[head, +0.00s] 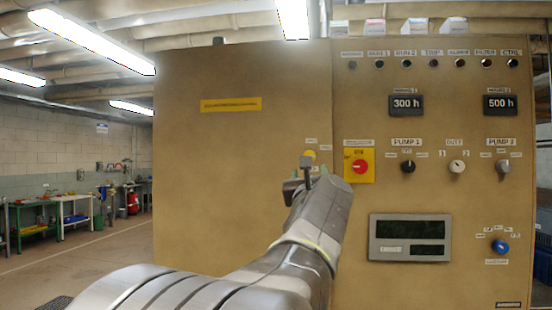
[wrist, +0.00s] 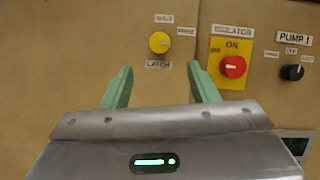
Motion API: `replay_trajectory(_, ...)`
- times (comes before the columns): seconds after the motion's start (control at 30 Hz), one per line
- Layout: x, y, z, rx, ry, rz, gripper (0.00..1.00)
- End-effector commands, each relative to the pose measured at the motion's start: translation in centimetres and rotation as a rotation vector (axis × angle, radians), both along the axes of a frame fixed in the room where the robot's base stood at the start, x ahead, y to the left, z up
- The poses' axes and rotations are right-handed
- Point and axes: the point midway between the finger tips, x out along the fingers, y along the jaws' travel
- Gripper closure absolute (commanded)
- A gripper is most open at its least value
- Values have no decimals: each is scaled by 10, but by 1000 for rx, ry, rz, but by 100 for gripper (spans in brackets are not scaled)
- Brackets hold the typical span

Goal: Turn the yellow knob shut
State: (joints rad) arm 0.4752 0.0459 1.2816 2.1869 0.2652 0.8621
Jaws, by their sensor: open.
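The yellow knob (wrist: 159,43) is on the tan cabinet front in the wrist view, with a LATCH label under it and small labels above and to its right. In the head view only a bit of the yellow knob (head: 310,154) shows above my gripper (head: 309,173). In the wrist view the green fingers of my gripper (wrist: 160,70) are spread apart with nothing between them. The knob appears above the fingertips, between their lines, and apart from them. Its pale pointer mark is too small to read surely.
A red isolator knob (wrist: 233,66) on a yellow plate is close right of the right finger. The black PUMP 1 knob (head: 408,167), white DUTY knob (head: 457,167) and blue knob (head: 500,246) are farther right. A display panel (head: 410,238) is below.

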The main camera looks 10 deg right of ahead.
Motion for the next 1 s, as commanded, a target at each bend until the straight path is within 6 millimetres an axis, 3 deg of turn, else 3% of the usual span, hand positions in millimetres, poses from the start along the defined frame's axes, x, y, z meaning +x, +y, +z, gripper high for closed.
replay_trajectory(0.2,40,-9,19,0,3,1,46)
replay_trajectory(0.5,84,-20,37,-1,3,1,46)
replay_trajectory(0.7,98,-23,41,-2,2,1,46)
replay_trajectory(1.0,100,-24,41,-3,2,1,46)
